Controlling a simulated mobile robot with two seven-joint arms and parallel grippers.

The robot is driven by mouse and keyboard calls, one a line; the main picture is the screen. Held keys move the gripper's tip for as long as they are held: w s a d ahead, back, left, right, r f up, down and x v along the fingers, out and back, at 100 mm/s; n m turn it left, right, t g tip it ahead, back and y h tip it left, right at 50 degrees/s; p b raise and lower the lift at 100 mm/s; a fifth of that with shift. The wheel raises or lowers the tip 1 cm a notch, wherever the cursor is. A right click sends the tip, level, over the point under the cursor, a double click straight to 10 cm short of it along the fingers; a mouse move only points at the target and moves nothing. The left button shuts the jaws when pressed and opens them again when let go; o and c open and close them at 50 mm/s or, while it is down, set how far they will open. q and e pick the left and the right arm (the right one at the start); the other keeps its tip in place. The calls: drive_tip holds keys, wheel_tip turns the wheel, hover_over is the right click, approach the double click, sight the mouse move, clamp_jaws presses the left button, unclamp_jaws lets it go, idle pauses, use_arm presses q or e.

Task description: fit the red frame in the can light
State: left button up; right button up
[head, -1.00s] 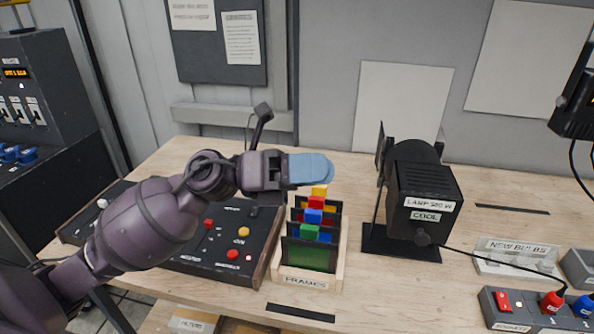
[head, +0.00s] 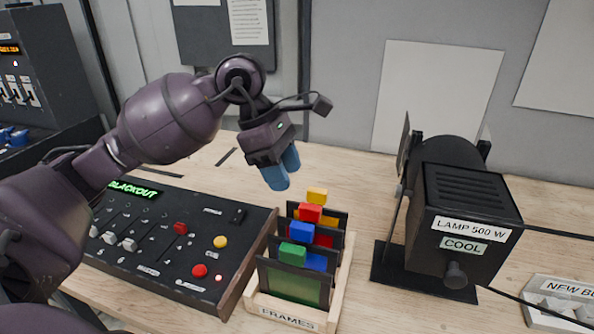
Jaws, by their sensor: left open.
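The red frame shows its red tab (head: 309,213) in the wooden rack (head: 284,316) labelled FRAMES, behind the blue tab (head: 302,231) and green tab (head: 292,253) and in front of the yellow tab (head: 317,195). The frames in front hide most of it. The black can light (head: 463,200), labelled LAMP 500 W and COOL, stands on the table to the right of the rack. My left gripper (head: 283,174), with blue fingertips, is open and empty. It points down, above and slightly left of the rack, apart from the tabs. My right gripper is not in view.
A black control board (head: 180,240) with sliders, buttons and a lit BLACKOUT display lies left of the rack. A tray labelled NEW BULBS (head: 565,292) is at the lower right. A cable runs from the lamp's back. Bare table lies between rack and lamp.

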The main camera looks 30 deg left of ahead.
sight(300, 206)
use_arm(q)
drive_tip(key=shift+d+f, duration=0.15)
drive_tip(key=shift+f, duration=0.35)
drive_tip(key=x, duration=0.8)
drive_tip(key=shift+d+f, duration=0.35)
drive_tip(key=shift+f, duration=0.35)
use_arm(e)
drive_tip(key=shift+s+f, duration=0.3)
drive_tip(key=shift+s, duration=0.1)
